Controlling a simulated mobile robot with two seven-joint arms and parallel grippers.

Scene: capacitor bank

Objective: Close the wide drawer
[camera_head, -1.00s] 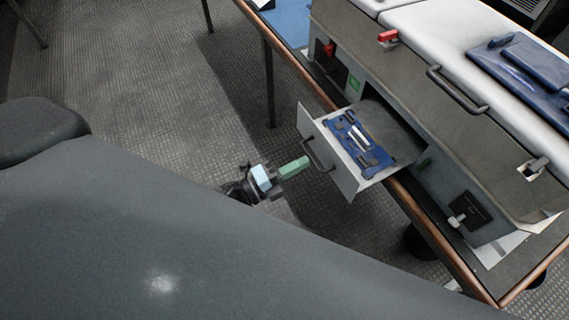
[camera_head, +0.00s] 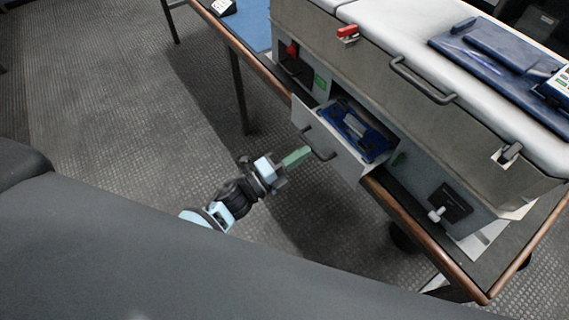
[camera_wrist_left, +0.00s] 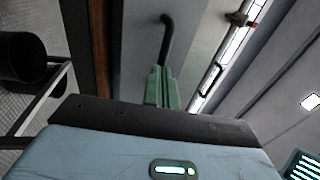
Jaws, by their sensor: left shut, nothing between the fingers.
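The wide drawer (camera_head: 330,145) is partly open in the front of the grey cabinet, in the middle of the head view. It has a light grey front with a dark bar handle (camera_head: 318,143), and a blue tray of tools (camera_head: 352,134) lies in it. My left gripper (camera_head: 307,152) is shut and empty, its green fingertips at the drawer front beside the handle. In the left wrist view the shut green fingers (camera_wrist_left: 159,84) point at the lower end of the dark handle (camera_wrist_left: 168,38). I cannot tell if they touch. My right gripper is not in view.
The cabinet (camera_head: 385,85) stands on a wood-edged table (camera_head: 455,270). A red latch (camera_head: 347,32), a dark lid handle (camera_head: 422,82) and a blue case (camera_head: 490,50) are on its upper part. The carpeted floor left of the table is open.

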